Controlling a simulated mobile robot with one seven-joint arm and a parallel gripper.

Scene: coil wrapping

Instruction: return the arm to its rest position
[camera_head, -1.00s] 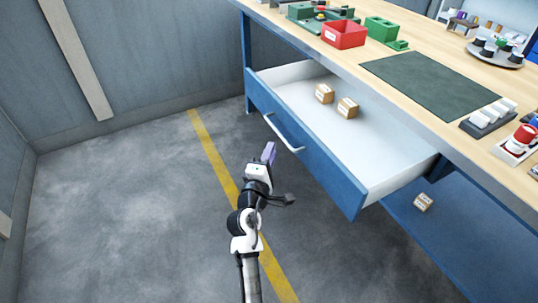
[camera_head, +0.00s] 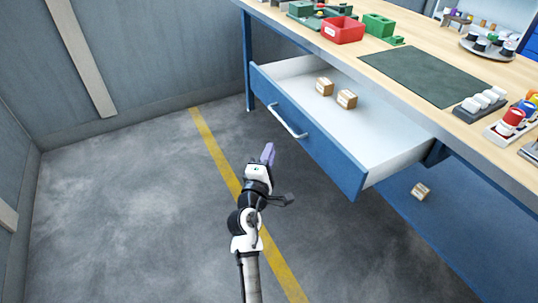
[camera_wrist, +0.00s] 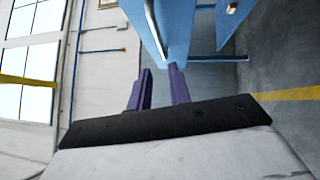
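My gripper (camera_head: 268,154) has purple fingers and is in the middle of the head view, over the grey floor. It is to the left of the open blue drawer (camera_head: 312,142) and apart from it. In the wrist view the two purple fingers (camera_wrist: 160,88) stand apart with a gap between them and nothing held. The gripper is open and empty. My arm rises from the bottom of the head view, folded upright.
The drawer is pulled out of the workbench (camera_head: 455,58) and holds two small cardboard boxes (camera_head: 335,93). A red bin (camera_head: 343,30) stands on the bench. The floor (camera_head: 120,200) at left is clear.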

